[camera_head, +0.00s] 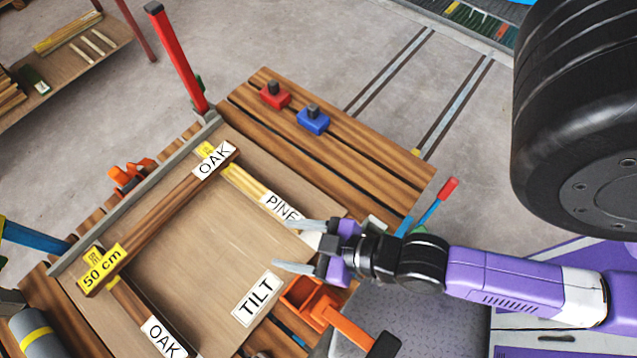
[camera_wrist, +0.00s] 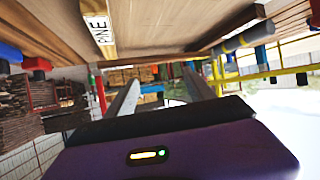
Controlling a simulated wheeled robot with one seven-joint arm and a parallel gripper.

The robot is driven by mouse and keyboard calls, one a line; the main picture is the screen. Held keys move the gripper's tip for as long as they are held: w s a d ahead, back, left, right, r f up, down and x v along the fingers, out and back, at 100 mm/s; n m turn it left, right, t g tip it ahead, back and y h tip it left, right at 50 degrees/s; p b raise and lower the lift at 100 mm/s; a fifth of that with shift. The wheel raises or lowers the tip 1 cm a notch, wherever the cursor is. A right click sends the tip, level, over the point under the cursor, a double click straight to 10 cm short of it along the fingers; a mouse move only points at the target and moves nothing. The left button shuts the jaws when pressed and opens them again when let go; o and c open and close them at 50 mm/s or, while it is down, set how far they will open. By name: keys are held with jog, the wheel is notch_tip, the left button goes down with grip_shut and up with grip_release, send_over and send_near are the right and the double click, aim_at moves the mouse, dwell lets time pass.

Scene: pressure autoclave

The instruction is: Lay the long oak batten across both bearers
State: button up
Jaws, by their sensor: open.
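The long oak batten (camera_head: 168,215), with an OAK label at one end and a yellow 50 cm label at the other, lies along the upper left of a plywood board (camera_head: 215,255). It crosses the upper-left ends of a pale strip marked PINE (camera_head: 243,183) and a darker strip marked OAK (camera_head: 135,306); firm contact cannot be told. These two strips look like the bearers. My gripper (camera_head: 290,246) is open and empty over the board's right side, by the PINE label and away from the batten. The PINE strip (camera_wrist: 98,28) also shows in the wrist view.
A TILT label (camera_head: 257,297) marks the board. A red post (camera_head: 177,58) rises at its far corner. Red (camera_head: 274,96) and blue (camera_head: 313,121) blocks sit on the slatted bench. An orange-handled tool (camera_head: 350,325) lies below my gripper. A big black wheel (camera_head: 575,120) fills the upper right.

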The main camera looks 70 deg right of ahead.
jog(key=s+d+r+t, duration=0.1)
jog(key=s+r+t, duration=0.1)
jog(key=s+r, duration=0.4)
notch_tip(320, 180, up, 5)
jog(key=shift+d+r, duration=0.1)
jog(key=shift+d, duration=0.25)
jog(key=shift+s, duration=0.1)
dwell(0.6)
